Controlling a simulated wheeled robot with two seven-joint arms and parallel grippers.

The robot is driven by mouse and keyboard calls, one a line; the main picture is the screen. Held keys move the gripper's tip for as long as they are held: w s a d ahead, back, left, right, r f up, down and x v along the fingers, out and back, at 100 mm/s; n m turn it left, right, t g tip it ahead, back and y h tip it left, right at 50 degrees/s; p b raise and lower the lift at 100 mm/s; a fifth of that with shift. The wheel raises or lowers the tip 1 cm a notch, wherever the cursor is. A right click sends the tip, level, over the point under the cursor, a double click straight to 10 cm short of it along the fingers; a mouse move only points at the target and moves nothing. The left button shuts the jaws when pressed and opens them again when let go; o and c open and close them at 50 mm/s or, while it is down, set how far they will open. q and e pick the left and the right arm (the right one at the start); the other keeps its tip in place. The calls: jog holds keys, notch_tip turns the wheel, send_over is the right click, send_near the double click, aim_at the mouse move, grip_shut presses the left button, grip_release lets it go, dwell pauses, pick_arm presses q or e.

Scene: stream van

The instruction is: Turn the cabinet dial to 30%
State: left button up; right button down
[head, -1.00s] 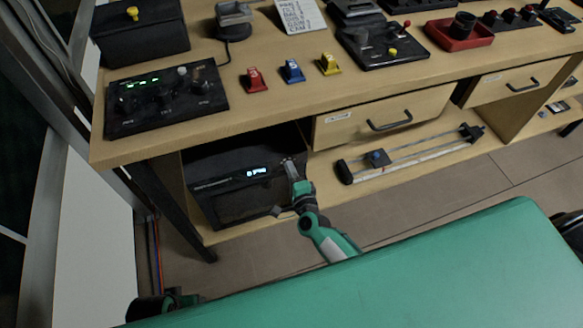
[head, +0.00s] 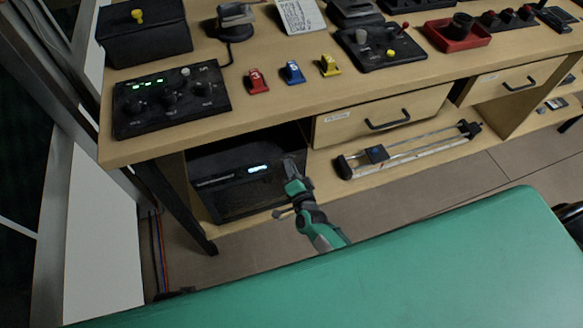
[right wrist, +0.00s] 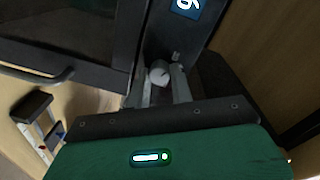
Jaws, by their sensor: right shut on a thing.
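The black cabinet (head: 240,190) stands on the low shelf under the desk. Its lit display (head: 257,169) is too small to read in the head view. In the right wrist view the display (right wrist: 187,7) is cut off at the top edge and shows only part of a figure. The round grey dial (right wrist: 158,72) is on the cabinet's front panel. My right gripper (head: 291,168) is at the right side of the cabinet front. In the right wrist view its fingers (right wrist: 160,84) are shut on the dial, one on each side. My left gripper is not clearly in view.
The desk top (head: 290,100) overhangs the cabinet, and a drawer (head: 380,117) is to the right above the shelf. A slider rail (head: 410,150) lies on the shelf to the right of my right gripper. The cabinet's door handle (right wrist: 40,74) is close by in the wrist view.

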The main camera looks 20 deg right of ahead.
jog(key=c, duration=1.2)
grip_release()
jog(key=shift+s, duration=0.1)
pick_arm(q)
jog(key=shift+f, duration=0.5)
pick_arm(e)
jog(key=s, duration=1.3)
jog(key=shift+s+r, duration=0.3)
jog(key=shift+r, duration=0.05)
pick_arm(q)
jog(key=shift+s, duration=0.15)
